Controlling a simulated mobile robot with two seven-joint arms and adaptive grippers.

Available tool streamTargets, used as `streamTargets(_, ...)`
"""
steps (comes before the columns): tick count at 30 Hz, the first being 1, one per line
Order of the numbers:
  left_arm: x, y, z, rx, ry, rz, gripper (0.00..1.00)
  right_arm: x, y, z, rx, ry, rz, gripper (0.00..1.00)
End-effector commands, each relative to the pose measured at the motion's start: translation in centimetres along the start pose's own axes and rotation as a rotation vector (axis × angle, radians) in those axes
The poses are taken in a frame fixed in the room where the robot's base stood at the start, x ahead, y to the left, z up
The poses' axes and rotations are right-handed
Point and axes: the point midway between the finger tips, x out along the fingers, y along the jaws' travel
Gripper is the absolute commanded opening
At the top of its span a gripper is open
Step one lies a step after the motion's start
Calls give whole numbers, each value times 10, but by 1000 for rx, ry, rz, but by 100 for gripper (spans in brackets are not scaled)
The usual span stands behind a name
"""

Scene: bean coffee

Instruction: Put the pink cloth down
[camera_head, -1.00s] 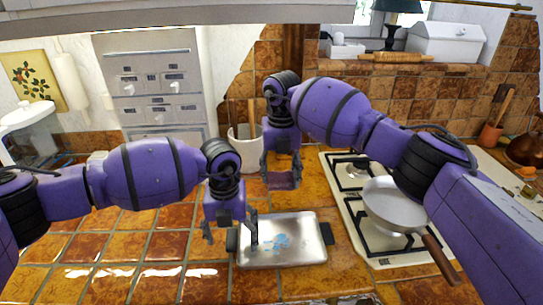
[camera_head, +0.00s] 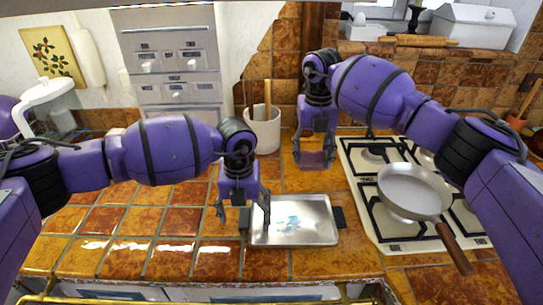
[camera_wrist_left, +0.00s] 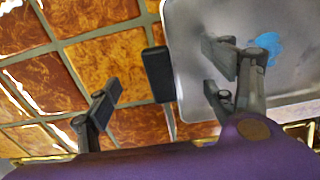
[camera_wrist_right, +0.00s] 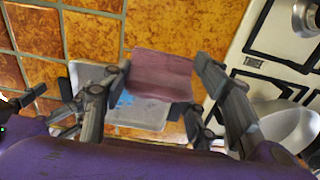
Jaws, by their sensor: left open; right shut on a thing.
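The pink cloth (camera_wrist_right: 160,75) is a small dusky-pink piece between the fingers of my right gripper (camera_wrist_right: 158,88) in the right wrist view. In the head view my right gripper (camera_head: 315,150) is shut on the cloth (camera_head: 314,159), behind the tray and left of the stove. The cloth appears held above the tiled counter; its exact height is unclear. My left gripper (camera_head: 243,212) is open and empty at the tray's left handle. In the left wrist view its fingers (camera_wrist_left: 160,100) are spread apart, one of them over the tray.
A metal tray (camera_head: 322,236) with blue marks and dark handles lies on the orange tiled counter (camera_head: 150,225). A pan (camera_head: 412,185) sits on the stove (camera_head: 362,208) at right. A white crock (camera_head: 262,132) with wooden utensils stands at the back. Counter tiles at left are clear.

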Motion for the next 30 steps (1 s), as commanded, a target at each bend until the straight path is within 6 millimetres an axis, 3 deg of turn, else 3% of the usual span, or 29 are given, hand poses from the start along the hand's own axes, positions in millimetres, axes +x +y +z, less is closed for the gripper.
streamTargets(3,0,0,0,0,0,0,77,5,-12,-1,-5,1,1,31)
streamTargets(22,0,0,0,0,0,0,77,94,-12,-1,-4,3,1,31)
streamTargets(30,0,0,0,0,0,0,77,99,-12,0,-5,-1,1,31)
